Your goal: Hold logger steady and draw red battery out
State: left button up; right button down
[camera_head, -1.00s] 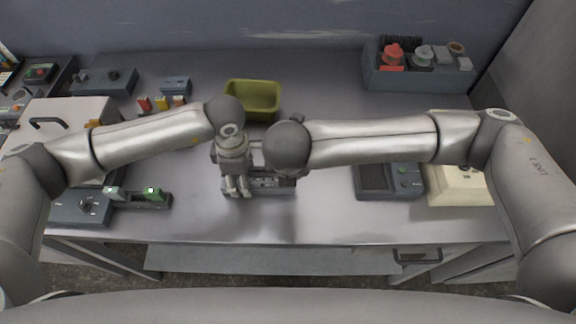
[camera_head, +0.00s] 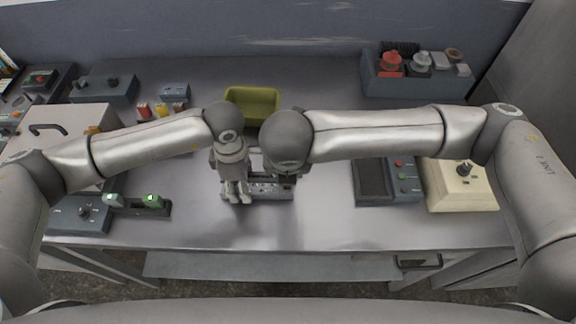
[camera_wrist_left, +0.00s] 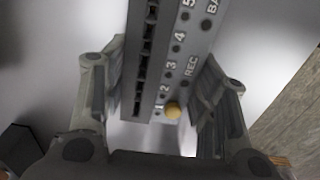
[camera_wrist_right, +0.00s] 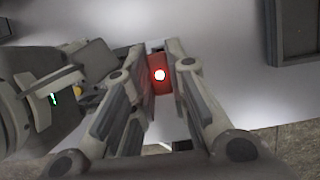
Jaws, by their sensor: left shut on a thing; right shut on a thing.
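The grey logger (camera_head: 272,190) sits near the front middle of the table, mostly under my arms. In the left wrist view its face (camera_wrist_left: 183,60) shows numbers, REC lettering and a yellow knob (camera_wrist_left: 173,111). My left gripper (camera_head: 239,199) is shut on the logger's left end, a finger on each side. The red battery (camera_wrist_right: 161,85), with a bright round spot, is between the fingers of my right gripper (camera_wrist_right: 158,62), which is shut on it. In the head view my right wrist hides the battery; I cannot tell how far it is inside the logger.
A green bin (camera_head: 252,103) stands behind my wrists. A grey-blue device (camera_head: 386,180) and a cream joystick box (camera_head: 459,187) are at the right. A unit with green-lit cells (camera_head: 137,205) is at the left. The front table strip is clear.

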pick_arm(q)
jog(key=shift+s+d+f, duration=0.1)
jog(key=shift+s+f, duration=0.1)
jog(key=shift+s, duration=0.15)
jog(key=o, duration=1.3)
jog(key=shift+s, duration=0.1)
jog(key=shift+d, duration=0.1)
jog(key=r, duration=1.2)
jog(key=shift+w+a+r, duration=0.2)
jog(key=shift+w, duration=0.2)
jog(key=shift+r, duration=0.15)
